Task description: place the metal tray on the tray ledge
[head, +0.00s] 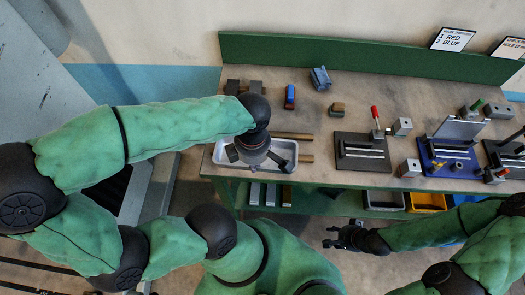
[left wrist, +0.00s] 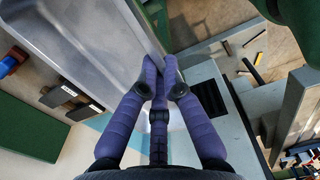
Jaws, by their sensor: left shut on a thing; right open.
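The metal tray (head: 289,148) is a shallow silver rectangle over the left front of the bench. It also fills the upper left of the left wrist view (left wrist: 92,40). My left gripper (head: 262,158) is above it in the head view. In the left wrist view the purple fingers (left wrist: 160,78) are shut on the tray's rim. Two brown rails (head: 305,158) show at the tray's right side, perhaps the tray ledge; the tray hides their left parts. I cannot tell whether the tray touches them. My right gripper (head: 338,237) is open and empty in front of the bench.
The wooden bench (head: 355,98) has a green back board (head: 300,55). Dark blocks (head: 243,87), a blue-and-red piece (head: 290,96) and a blue part (head: 320,78) lie behind the tray. A black fixture (head: 360,164) stands to its right. Bins (head: 427,202) sit below.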

